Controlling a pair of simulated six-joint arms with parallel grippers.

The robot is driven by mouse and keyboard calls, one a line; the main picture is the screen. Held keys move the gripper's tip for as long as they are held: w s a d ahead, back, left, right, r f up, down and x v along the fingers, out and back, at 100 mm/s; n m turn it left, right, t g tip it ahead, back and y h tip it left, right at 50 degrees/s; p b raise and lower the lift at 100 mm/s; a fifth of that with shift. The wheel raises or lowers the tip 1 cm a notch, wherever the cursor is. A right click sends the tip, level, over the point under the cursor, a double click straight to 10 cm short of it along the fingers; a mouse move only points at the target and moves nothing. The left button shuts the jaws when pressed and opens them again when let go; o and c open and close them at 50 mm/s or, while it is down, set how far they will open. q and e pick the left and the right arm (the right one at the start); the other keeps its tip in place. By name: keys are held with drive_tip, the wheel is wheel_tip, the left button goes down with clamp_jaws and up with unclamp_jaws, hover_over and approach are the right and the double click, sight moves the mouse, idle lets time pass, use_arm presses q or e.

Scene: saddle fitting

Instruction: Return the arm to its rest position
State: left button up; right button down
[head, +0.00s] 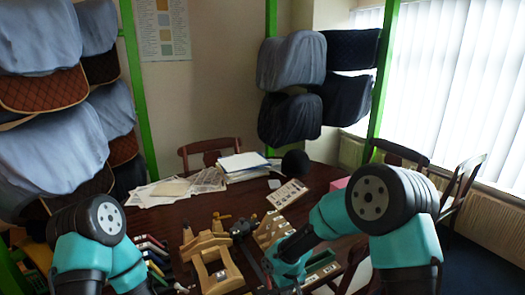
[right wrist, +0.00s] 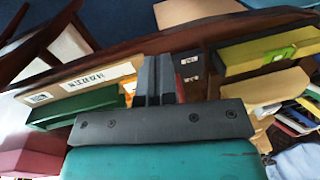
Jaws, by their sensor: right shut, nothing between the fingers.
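My right gripper (right wrist: 160,65) shows in the right wrist view with its two dark fingers pressed together and nothing between them. It is above a dark wooden table (right wrist: 215,40), near the table's edge. In the head view my right arm (head: 335,212) comes in from the right and bends down over the table's near right part. Its fingertips cannot be made out clearly there. My left arm (head: 85,250) is folded at the lower left of the head view, and its gripper is out of the picture.
A wooden stand (head: 212,262) is on the table between my arms. Papers (head: 180,188) and a black ball (head: 295,163) lie farther back. A green box (right wrist: 85,106) and a yellow-green box (right wrist: 270,50) flank the right gripper. Chairs (head: 462,180) stand at the right.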

drive_tip(key=s+d+f+m+y, duration=0.1)
drive_tip(key=s+d+f+m, duration=0.2)
drive_tip(key=s+d+f, duration=0.4)
drive_tip(key=s+d+f+m+t+y, duration=0.1)
drive_tip(key=s+d+f+m, duration=0.2)
drive_tip(key=s+d+f, duration=0.5)
drive_tip(key=s, duration=0.5)
drive_tip(key=shift+m+y, duration=0.3)
